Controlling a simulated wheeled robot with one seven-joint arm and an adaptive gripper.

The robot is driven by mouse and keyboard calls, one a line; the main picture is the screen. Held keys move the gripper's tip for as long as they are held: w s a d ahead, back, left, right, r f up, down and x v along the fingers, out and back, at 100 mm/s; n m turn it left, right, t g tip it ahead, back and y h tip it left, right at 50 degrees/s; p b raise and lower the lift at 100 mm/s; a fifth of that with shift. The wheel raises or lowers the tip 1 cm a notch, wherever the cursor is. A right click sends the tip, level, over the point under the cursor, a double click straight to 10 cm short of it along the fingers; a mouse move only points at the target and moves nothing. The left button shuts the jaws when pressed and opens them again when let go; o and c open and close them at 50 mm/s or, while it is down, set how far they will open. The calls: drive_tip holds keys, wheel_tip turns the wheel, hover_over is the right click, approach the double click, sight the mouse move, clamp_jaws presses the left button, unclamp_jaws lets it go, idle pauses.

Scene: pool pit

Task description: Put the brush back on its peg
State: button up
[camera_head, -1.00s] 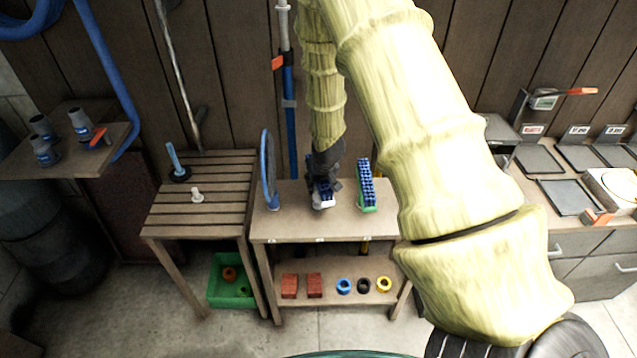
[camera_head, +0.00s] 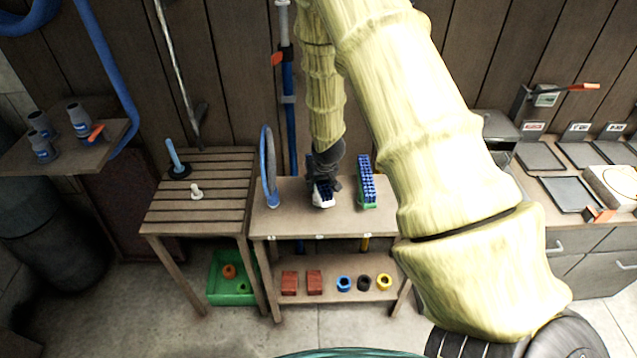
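A white-bodied brush with dark blue bristles (camera_head: 322,196) is on the top of the middle bench (camera_head: 290,222). My gripper (camera_head: 322,182) reaches down from above, right at this brush. Its dark fingers overlap the brush's far end, so I cannot tell whether they are closed on it. A second brush, green with blue bristles (camera_head: 366,184), stands just to the right, apart from my gripper. No peg can be clearly told as the brush's own; my pale sleeved arm hides part of the wall and bench.
A blue hoop-shaped thing (camera_head: 268,170) stands left of my gripper. A blue pole (camera_head: 288,100) rises behind the bench. The slatted table (camera_head: 165,215) at left carries a blue upright piece (camera_head: 175,158) and a small white piece (camera_head: 196,190). Red blocks and rings lie on the lower shelf.

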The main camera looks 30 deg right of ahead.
drive_tip(key=shift+f, duration=0.4)
idle(0.5)
drive_tip(key=o, duration=1.9)
drive_tip(key=shift+c, duration=0.2)
drive_tip(key=shift+p+v, duration=3.3)
drive_tip(key=shift+v, duration=2.25)
